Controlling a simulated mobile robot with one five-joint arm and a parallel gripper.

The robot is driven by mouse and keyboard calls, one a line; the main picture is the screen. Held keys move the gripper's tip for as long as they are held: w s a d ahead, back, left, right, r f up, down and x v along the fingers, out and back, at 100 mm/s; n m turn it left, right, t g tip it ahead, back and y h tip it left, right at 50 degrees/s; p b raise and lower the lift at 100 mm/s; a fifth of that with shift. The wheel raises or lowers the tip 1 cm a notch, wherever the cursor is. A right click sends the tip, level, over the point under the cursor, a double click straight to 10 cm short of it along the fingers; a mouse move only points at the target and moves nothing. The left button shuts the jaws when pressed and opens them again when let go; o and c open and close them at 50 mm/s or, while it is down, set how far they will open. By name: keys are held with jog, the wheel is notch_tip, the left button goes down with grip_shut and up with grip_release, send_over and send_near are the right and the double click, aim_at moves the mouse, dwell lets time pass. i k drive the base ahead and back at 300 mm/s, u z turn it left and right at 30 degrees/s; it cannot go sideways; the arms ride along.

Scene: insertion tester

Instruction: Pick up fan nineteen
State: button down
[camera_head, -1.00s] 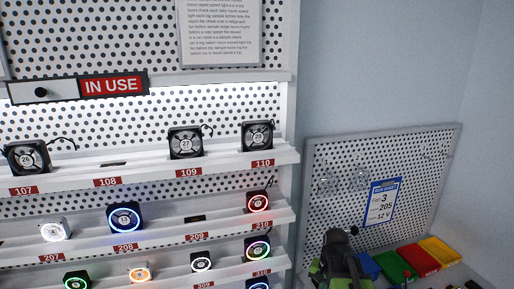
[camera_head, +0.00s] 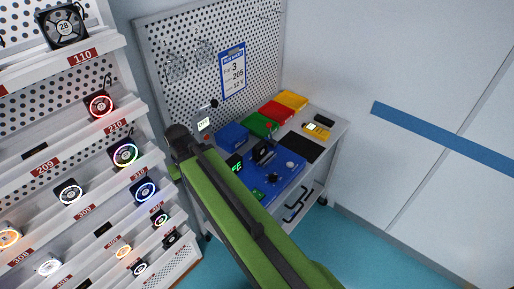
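Several small square fans stand on the tilted shelves at the left. The fan on the top shelf (camera_head: 62,27) is dark and reads 28, above label 110. Below it are a red-ringed fan (camera_head: 99,104), a multicoloured-ringed fan (camera_head: 125,152) and a blue-ringed fan (camera_head: 145,190). A white-ringed fan (camera_head: 69,192) stands further left. The numbers on these lit fans are too small to read, so I cannot tell which is nineteen. My green arm crosses the middle of the view. My gripper does not show.
A blue tester (camera_head: 285,178) with knobs and a dark upright part (camera_head: 263,152) stands on a bench. Blue, green, red (camera_head: 277,112) and yellow bins line its back. A card (camera_head: 232,72) hangs on the pegboard. Teal floor (camera_head: 370,240) is clear at right.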

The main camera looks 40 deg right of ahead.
aim_at(260, 149)
jog(key=z, duration=0.15)
jog(key=k, duration=0.1)
jog(key=u, duration=2.9)
jog(key=k, duration=1.95)
jog(key=z, duration=0.6)
jog(key=i, duration=1)
jog(key=u, duration=0.05)
